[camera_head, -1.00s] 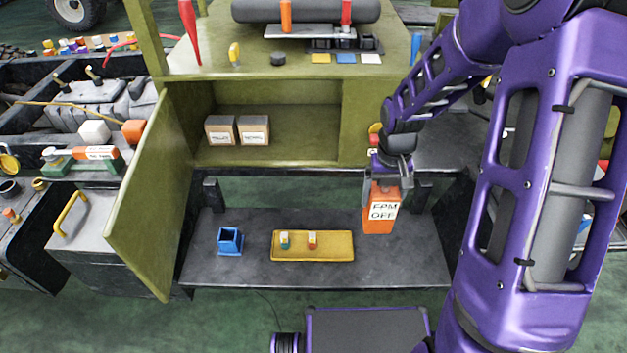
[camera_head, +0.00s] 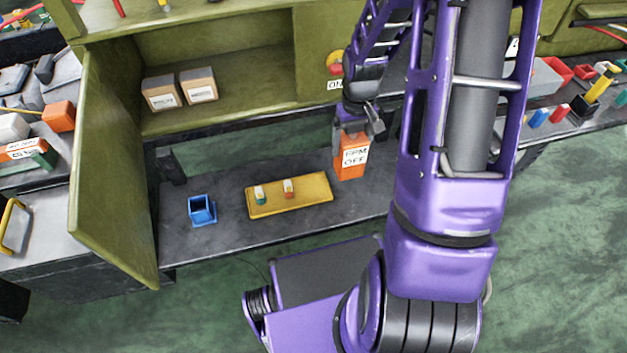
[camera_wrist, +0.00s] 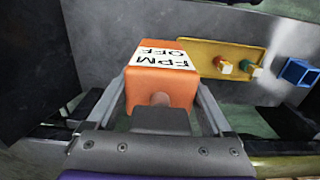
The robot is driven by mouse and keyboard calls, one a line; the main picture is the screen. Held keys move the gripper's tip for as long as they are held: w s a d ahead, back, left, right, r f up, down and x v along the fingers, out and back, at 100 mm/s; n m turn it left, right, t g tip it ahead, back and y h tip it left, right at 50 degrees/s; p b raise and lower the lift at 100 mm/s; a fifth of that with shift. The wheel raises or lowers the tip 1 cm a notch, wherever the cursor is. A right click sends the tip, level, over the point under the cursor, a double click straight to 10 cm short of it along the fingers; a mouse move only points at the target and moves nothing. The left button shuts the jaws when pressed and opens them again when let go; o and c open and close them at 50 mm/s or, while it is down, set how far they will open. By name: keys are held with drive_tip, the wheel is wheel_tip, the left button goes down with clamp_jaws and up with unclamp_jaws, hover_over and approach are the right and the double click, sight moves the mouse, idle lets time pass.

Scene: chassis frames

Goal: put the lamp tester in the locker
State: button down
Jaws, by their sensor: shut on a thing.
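My gripper (camera_head: 355,130) is shut on an orange box labelled "FPM OFF" (camera_head: 352,163). The wrist view shows this box (camera_wrist: 160,95) between the two fingers. No label says lamp tester; the held box may be it. The box is upright at the right part of the dark lower bench; I cannot tell whether it touches the bench. The olive locker (camera_head: 225,62) stands open behind and above the bench. Its door (camera_head: 115,180) is swung out at the left. Two cardboard boxes (camera_head: 180,90) sit inside at the left; the right part of its floor is bare.
A yellow tray (camera_head: 262,206) with two small coloured pieces and a blue open holder (camera_head: 202,211) stand on the lower bench (camera_head: 230,240). The open door bounds the left side.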

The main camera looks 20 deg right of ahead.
sight(348, 169)
wheel_tip(348, 169, down, 10)
drive_tip(key=shift+r+b, duration=0.15)
drive_tip(key=shift+b, duration=0.85)
drive_tip(key=shift+f, duration=0.2)
unclamp_jaws()
